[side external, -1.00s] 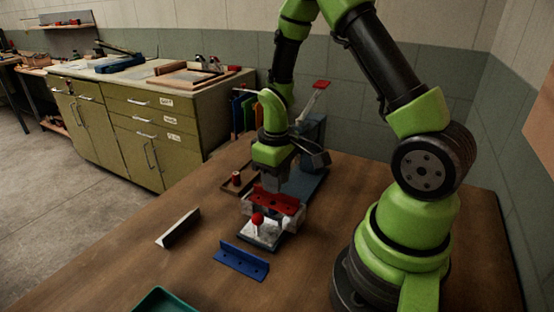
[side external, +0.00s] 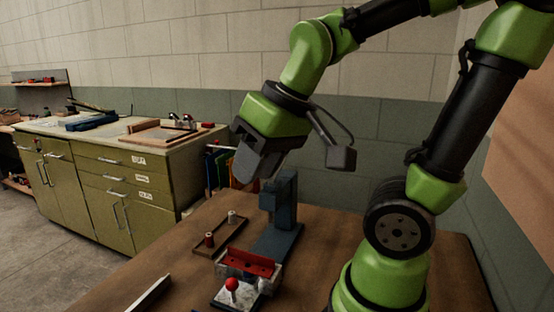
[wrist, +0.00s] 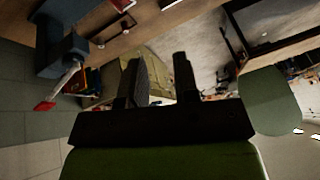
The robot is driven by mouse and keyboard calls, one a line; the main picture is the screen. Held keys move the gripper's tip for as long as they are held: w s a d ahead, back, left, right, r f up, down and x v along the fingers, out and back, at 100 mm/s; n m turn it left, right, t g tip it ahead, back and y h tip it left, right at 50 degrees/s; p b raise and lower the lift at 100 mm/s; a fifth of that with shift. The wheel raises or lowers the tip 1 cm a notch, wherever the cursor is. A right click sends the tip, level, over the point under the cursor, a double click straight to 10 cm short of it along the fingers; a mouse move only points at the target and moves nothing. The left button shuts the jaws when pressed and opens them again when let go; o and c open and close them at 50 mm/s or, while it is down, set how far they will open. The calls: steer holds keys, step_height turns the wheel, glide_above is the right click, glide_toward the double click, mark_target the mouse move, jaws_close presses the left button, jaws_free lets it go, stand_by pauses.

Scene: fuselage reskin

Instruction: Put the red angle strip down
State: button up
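The red angle strip (side external: 250,264) rests at the front of the table in the side view, across the top of a pale clamp-like fixture (side external: 222,300) with a red ball knob (side external: 232,284). My gripper (side external: 252,170) is well above and apart from the strip, tilted down to the left. In the wrist view my gripper's two dark fingers (wrist: 161,64) stand apart with nothing between them. I cannot pick out the red strip in the wrist view.
A blue-grey stand (side external: 284,205) rises behind the fixture; it also shows in the wrist view (wrist: 62,48). A brown tray (side external: 220,238) with small cylinders lies left of it. A pale angle strip (side external: 150,294) lies at front left. An olive cabinet (side external: 110,180) stands behind.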

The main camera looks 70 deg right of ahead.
steer(key=shift+o, duration=0.5)
steer(key=s+a, duration=0.1)
steer(key=s+r+t, duration=0.1)
steer(key=s+a+r+t+y, duration=0.1)
steer(key=s, duration=0.1)
steer(key=shift+s+a+r+m, duration=0.1)
steer(key=shift+a+r+m, duration=0.05)
steer(key=shift+a+m, duration=0.2)
steer(key=shift+d, duration=0.1)
steer(key=n+g+h, duration=0.2)
steer(key=n+g, duration=0.2)
steer(key=g, duration=0.3)
glide_above(257, 264)
steer(key=s, duration=0.3)
step_height(257, 264, down, 15)
steer(key=shift+w+d+f, duration=0.1)
steer(key=shift+d+f, duration=0.05)
steer(key=shift+f, duration=5.05)
steer(key=shift+c, duration=0.2)
jaws_close()
